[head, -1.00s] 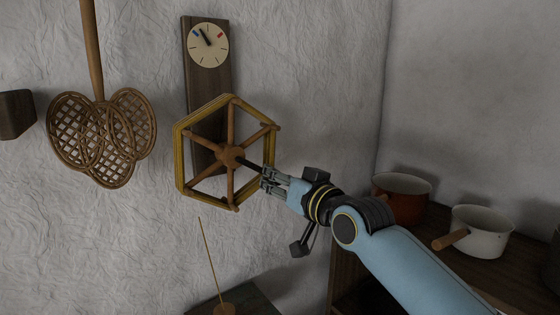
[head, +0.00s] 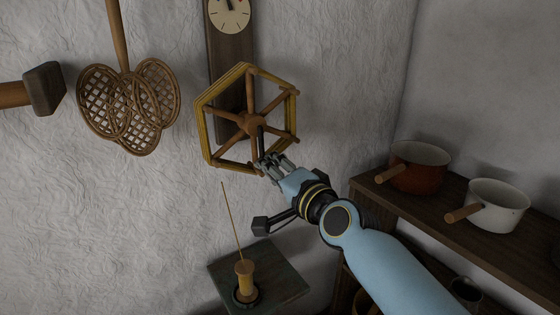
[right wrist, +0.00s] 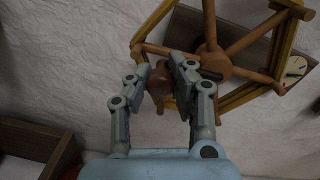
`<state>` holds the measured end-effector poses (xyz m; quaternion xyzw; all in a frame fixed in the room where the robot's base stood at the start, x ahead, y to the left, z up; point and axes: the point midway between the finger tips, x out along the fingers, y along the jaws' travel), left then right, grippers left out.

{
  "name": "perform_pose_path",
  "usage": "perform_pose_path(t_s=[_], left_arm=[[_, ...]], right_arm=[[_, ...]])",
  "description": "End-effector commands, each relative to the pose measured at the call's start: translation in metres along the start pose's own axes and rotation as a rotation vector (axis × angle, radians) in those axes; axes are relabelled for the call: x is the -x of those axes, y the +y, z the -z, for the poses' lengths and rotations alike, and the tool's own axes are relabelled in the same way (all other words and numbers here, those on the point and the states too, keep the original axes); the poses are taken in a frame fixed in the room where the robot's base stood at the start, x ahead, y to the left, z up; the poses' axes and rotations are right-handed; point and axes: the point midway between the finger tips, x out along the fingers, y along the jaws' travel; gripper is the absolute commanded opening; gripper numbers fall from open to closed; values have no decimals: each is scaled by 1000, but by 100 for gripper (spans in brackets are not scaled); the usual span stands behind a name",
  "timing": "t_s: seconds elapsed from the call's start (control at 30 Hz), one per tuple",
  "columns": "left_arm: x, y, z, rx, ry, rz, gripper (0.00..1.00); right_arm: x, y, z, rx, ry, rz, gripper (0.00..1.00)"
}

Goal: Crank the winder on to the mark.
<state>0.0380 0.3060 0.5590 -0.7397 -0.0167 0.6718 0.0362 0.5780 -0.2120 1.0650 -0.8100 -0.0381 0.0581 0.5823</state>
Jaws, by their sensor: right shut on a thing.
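The winder is a six-sided wheel with wooden spokes (head: 275,129) and yellow thread around its rim (head: 204,132), mounted on a dark upright board (head: 231,45). It also shows in the right wrist view (right wrist: 239,45). A dark crank arm (head: 262,141) runs down from the hub. My right gripper (head: 269,161) is shut on the crank's brown knob (right wrist: 160,82), below the hub. A round dial (head: 229,14) with a black pointer and a red mark sits above the wheel, cut by the top edge. My left gripper is not in view.
A spool (head: 245,278) with a thread rising from it stands on a dark board (head: 285,262) below. A brown pot (head: 418,168) and a white pot (head: 497,206) stand on the right shelf. A wicker beater (head: 127,108) hangs left, near a dark block (head: 44,88).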

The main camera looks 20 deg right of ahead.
Motion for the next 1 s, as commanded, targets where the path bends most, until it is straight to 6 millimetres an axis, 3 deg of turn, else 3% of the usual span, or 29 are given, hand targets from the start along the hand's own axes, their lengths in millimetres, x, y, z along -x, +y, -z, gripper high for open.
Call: perform_pose_path(t_s=[0.43, 1.0], left_arm=[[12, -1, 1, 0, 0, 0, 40], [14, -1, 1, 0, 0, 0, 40]], right_arm=[[0, -11, -19, -287, -13, 4, 0], [0, -13, -23, -357, -16, 5, 0]])
